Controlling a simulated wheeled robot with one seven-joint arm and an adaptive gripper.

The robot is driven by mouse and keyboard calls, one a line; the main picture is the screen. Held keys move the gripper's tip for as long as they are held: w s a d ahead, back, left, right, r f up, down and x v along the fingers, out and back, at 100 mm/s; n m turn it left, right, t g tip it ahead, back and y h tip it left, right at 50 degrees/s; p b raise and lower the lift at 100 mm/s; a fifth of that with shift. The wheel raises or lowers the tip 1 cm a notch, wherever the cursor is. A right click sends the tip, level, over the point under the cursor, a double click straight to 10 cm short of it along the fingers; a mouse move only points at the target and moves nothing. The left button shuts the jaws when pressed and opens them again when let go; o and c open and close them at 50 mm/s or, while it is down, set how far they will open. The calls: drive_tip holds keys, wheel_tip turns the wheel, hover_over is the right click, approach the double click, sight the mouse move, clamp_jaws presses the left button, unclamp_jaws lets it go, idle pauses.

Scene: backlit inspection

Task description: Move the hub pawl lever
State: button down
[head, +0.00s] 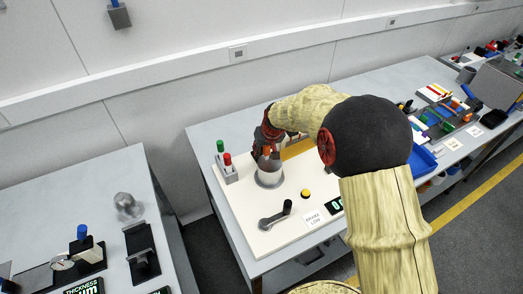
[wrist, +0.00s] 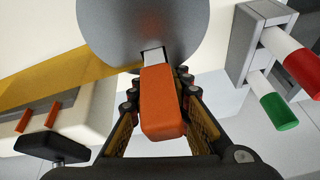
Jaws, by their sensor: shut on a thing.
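The hub (head: 268,179) is a round grey body on the white panel, partly hidden by my gripper in the head view. It fills the top of the wrist view (wrist: 145,30). The pawl lever (wrist: 162,110) is an orange handle on a short pale metal stem that comes out of the hub's edge. My gripper (wrist: 158,88) has one finger on each side of the orange handle and is shut on it. In the head view my gripper (head: 266,153) is just above the hub, and the handle is hard to make out there.
A green and a red post (head: 228,166) stand on a grey block left of the hub. A yellow bar (head: 298,148) lies behind it. A black crank (head: 275,215), a yellow button (head: 305,194) and a display (head: 335,206) are in front. Cluttered benches stand at both sides.

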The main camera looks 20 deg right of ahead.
drive_tip(key=shift+r+p, duration=0.15)
drive_tip(key=shift+p, duration=0.2)
idle(0.3)
drive_tip(key=p, duration=0.2)
drive_tip(key=w+g+p, duration=0.1)
drive_tip(key=p, duration=0.1)
drive_tip(key=shift+a+r+g, duration=0.15)
drive_tip(key=shift+r+g, duration=0.15)
drive_tip(key=w+g+p, duration=0.1)
drive_tip(key=g+p, duration=0.1)
drive_tip(key=p, duration=0.2)
drive_tip(key=shift+w+a+h, duration=0.1)
drive_tip(key=shift+w+h, duration=0.25)
drive_tip(key=shift+h, duration=0.05)
drive_tip(key=w+g+p, duration=0.1)
drive_tip(key=g+p, duration=0.2)
drive_tip(key=shift+w+a+f+h, duration=0.2)
drive_tip(key=shift+w+h, duration=0.1)
drive_tip(key=shift+w, duration=0.1)
drive_tip(key=shift+w+a+f+g+h+p, duration=0.1)
drive_tip(key=shift+w+f+g+h+p, duration=0.1)
drive_tip(key=shift+w+g, duration=0.4)
drive_tip(key=shift+w+a+f+g+h+p, duration=0.1)
drive_tip(key=shift+w+g+p, duration=0.1)
drive_tip(key=shift+g, duration=0.7)
drive_tip(key=c, duration=1.6)
unclamp_jaws()
drive_tip(key=shift+d, duration=0.1)
drive_tip(key=shift+c, duration=0.2)
